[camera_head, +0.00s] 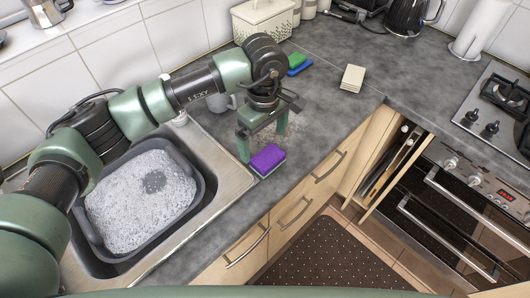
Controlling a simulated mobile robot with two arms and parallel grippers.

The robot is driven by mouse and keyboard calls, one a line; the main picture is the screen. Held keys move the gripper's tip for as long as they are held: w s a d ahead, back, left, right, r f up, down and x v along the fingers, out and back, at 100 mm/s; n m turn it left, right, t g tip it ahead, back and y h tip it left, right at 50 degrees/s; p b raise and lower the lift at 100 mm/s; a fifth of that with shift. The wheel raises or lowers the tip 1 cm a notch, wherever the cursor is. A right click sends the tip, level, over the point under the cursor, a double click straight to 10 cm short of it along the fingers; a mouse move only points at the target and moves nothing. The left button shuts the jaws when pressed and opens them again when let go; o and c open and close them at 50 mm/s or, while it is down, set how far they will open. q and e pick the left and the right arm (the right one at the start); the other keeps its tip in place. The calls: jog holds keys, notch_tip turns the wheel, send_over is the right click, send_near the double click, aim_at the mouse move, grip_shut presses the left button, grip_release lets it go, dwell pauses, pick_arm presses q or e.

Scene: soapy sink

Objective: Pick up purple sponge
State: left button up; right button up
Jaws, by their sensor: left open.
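The purple sponge (267,158) lies on the grey countertop (222,237), near its front edge and right of the sink. It has a purple top and a pale lower layer. My left gripper (263,143) points down with its two fingers apart, just behind and above the sponge. One finger is at the sponge's left and the other stands farther back to the right. Nothing is between the fingers that I can make out. My right gripper is not in view.
The sink (225,165) holds a grey basin (203,191) full of suds at the left. Green and blue sponges (299,62) and a beige stack (353,78) lie farther back on the counter. A bread box (262,18) stands at the wall. The counter right of the gripper is clear.

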aim_at(263, 152)
pick_arm(q)
notch_tip(263, 152, down, 3)
jog(key=p, duration=0.2)
jog(key=shift+a+f+p, duration=0.15)
jog(key=shift+f+p, duration=0.05)
jog(key=shift+p, duration=0.1)
notch_tip(263, 152, down, 2)
jog(key=shift+w+f, duration=0.1)
jog(key=shift+f, duration=0.15)
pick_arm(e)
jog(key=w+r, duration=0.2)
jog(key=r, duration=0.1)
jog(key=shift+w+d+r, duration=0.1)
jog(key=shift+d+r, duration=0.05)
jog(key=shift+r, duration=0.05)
pick_arm(q)
jog(key=c, duration=1.5)
notch_tip(263, 152, up, 20)
jog(key=b, duration=0.5)
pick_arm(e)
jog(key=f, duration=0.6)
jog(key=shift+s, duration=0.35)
pick_arm(q)
jog(key=o, duration=0.9)
jog(key=c, duration=0.6)
jog(key=shift+w, duration=0.1)
jog(key=shift+c, duration=0.2)
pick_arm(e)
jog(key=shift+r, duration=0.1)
